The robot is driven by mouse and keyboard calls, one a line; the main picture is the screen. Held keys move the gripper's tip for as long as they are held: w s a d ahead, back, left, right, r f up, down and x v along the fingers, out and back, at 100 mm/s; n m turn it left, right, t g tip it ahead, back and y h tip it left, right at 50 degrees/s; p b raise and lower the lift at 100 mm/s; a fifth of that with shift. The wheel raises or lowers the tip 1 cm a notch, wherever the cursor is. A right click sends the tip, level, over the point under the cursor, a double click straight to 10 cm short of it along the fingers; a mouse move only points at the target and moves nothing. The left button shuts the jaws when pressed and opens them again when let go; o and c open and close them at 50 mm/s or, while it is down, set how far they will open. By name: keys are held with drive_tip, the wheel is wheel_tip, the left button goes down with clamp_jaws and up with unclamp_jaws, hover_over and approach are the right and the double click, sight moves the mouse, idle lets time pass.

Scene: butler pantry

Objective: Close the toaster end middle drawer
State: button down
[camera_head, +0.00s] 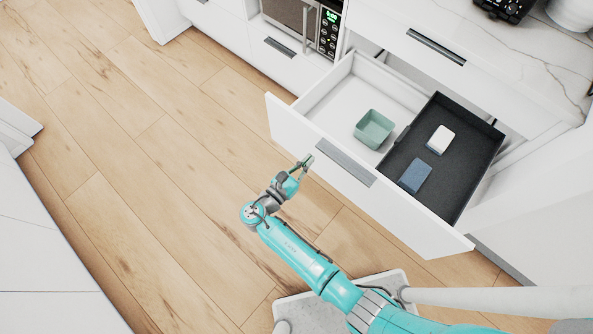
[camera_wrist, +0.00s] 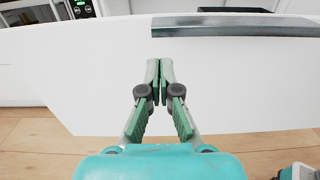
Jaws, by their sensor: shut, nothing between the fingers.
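The middle drawer (camera_head: 325,103) is pulled far out of the white cabinet. Its white front panel (camera_head: 405,212) carries a long grey handle (camera_head: 345,163), which also shows at the upper right of the wrist view (camera_wrist: 235,27). My gripper (camera_head: 306,161) is shut and empty. It is in front of the panel, near the handle's left end. In the wrist view the fingertips (camera_wrist: 159,64) point at the white panel (camera_wrist: 90,75), left of most of the handle. I cannot tell whether they touch it.
Inside the drawer are a green square bowl (camera_head: 374,129) and a dark tray (camera_head: 460,160) with a white block (camera_head: 440,139) and a blue block (camera_head: 415,176). A microwave (camera_head: 300,20) stands at the upper left. Another closed drawer (camera_head: 450,70) is above. Wood floor (camera_head: 150,170) lies free at left.

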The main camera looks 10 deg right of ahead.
sight(319, 150)
drive_tip(key=shift+x, duration=2.7)
